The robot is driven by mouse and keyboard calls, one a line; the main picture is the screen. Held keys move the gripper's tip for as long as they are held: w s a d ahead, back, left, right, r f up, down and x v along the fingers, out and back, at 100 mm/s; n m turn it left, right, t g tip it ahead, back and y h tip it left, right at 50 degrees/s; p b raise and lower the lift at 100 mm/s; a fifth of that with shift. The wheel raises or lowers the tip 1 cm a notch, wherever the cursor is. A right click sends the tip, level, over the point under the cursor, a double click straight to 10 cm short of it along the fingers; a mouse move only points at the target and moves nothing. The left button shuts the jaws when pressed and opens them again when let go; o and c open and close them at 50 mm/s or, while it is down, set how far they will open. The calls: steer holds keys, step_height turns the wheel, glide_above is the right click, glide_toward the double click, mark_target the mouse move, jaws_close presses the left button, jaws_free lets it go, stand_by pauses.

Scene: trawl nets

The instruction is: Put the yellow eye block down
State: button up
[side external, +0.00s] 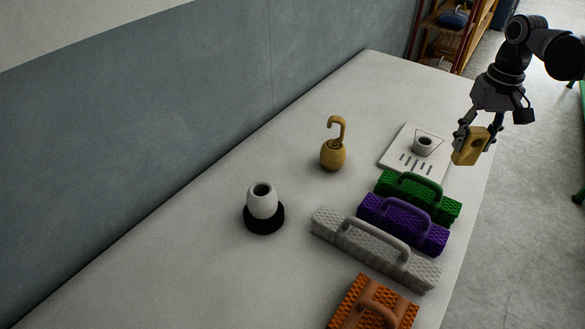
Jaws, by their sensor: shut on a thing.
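The yellow eye block (468,152) is a small yellow block with a dark round hole in its face. My gripper (481,137) is shut on it and holds it up at the right side of the table, tilted a little. In the picture it shows just right of the white plate and above the green block. How high it is above the table is hard to tell from this one view.
A white plate (394,158) with slots carries a small white ring piece (427,146). Green (440,205), purple (381,209), grey (342,237) and orange (345,311) handled blocks line the right side. A yellow hooked float (333,156) and a white cup-like piece (262,204) on a black base (264,226) stand left. The table (180,265) is clear at left.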

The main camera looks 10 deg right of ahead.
steer(key=s+d+f+n, duration=0.2)
steer(key=s+f, duration=0.2)
steer(key=f, duration=0.4)
steer(key=shift+s, duration=0.1)
stand_by(0.4)
step_height(320, 180, up, 8)
steer(key=w+a+n, duration=0.9)
steer(key=w+a, duration=0.1)
steer(key=a, duration=0.3)
steer(key=shift+w+a+f, duration=0.3)
steer(key=shift+a+f, duration=1.75)
steer(key=shift+f, duration=0.7)
steer(key=shift+w+a+f, duration=0.3)
steer(key=shift+a+f, duration=1.7)
steer(key=shift+f, duration=0.8)
steer(key=shift+w+a+f, duration=0.3)
steer(key=shift+a+f, duration=1.75)
steer(key=shift+f, duration=0.7)
